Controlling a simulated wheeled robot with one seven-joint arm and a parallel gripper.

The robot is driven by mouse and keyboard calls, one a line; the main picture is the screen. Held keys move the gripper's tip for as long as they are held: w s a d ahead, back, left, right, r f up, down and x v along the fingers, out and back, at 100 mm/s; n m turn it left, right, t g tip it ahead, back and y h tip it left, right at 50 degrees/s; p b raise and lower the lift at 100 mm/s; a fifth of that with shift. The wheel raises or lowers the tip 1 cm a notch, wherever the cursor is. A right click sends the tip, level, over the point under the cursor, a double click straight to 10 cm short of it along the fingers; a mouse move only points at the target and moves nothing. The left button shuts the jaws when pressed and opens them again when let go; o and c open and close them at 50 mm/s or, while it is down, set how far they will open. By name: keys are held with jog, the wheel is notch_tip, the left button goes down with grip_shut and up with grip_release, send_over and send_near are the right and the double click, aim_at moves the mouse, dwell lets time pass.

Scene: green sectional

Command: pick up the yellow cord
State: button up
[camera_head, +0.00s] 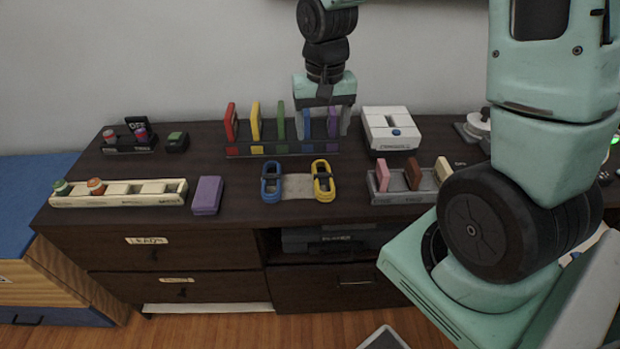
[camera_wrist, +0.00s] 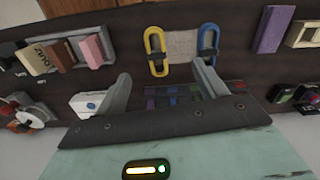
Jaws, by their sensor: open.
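The yellow cord (camera_head: 325,195) is a coiled loop with a dark band around it, lying on the dark cabinet top near its front edge. It sits at the right end of a pale mat. In the wrist view the yellow cord (camera_wrist: 150,50) is beyond the fingertips, toward the top of the picture. My gripper (camera_head: 325,122) is open and empty, pointing down over the rack of coloured slabs, behind the cord and apart from it. Its two fingers (camera_wrist: 160,88) show spread in the wrist view.
A blue cord (camera_head: 271,190) lies at the mat's left end. The coloured-slab rack (camera_head: 250,151) stands behind, with a white box (camera_head: 390,129) to its right. A grey rack (camera_head: 400,196) stands right of the yellow cord; a purple block (camera_head: 207,195) lies farther left.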

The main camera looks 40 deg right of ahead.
jog(key=d, duration=0.2)
jog(key=b, duration=0.1)
send_near(325, 184)
jog(key=shift+m, duration=0.4)
notch_tip(325, 184, down, 9)
jog(key=shift+f, duration=0.15)
jog(key=c, duration=1.1)
